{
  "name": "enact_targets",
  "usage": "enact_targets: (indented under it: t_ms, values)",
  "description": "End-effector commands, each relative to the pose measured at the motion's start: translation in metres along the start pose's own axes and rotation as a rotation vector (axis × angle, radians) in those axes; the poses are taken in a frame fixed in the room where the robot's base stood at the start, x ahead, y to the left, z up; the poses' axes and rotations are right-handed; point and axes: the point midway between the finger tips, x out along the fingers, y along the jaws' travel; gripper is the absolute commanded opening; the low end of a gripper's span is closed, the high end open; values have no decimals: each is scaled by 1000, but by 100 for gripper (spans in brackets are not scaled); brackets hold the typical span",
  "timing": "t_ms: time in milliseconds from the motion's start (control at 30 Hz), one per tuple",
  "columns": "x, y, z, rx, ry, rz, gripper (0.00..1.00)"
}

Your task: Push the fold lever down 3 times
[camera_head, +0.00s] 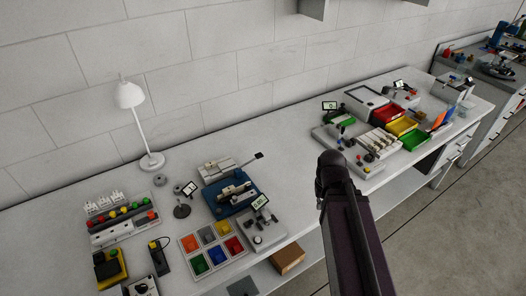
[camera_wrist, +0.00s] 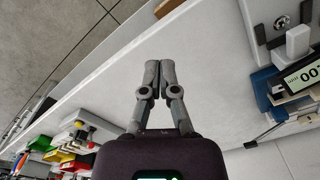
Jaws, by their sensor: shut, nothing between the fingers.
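A lever with a dark, flat end (camera_head: 258,155), likely the fold lever, sticks out up and right from a small grey and blue bench machine (camera_head: 230,192). In the wrist view a dark lever (camera_wrist: 268,132) reaches out from the blue machine (camera_wrist: 264,84) at the right edge. My gripper (camera_wrist: 160,68) is shut and empty, its fingers together above the white bench. It is left of the lever in the wrist view and does not touch it. In the head view my arm hides the gripper.
The white bench (camera_head: 295,185) is clear between the machine and the right-hand station. A small display unit (camera_head: 261,203), a colour-sorted tray (camera_head: 211,247) and a white lamp (camera_head: 150,160) stand near the machine. Red, yellow and green bins (camera_head: 401,126) stand farther right.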

Motion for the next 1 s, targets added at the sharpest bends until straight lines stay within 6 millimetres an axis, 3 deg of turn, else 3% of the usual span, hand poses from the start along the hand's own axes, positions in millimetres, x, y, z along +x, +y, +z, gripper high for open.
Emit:
enact_targets:
  t_ms: [400, 567, 767, 1000]
  values:
    - [0, 0, -1, -3, 0, 0, 0]
    - [-4, -7, -16, -38, -3, 2, 0]
    - [-18, -29, -65, -166, -15, 9, 0]
    - [-41, -93, -152, -436, -43, 24, 0]
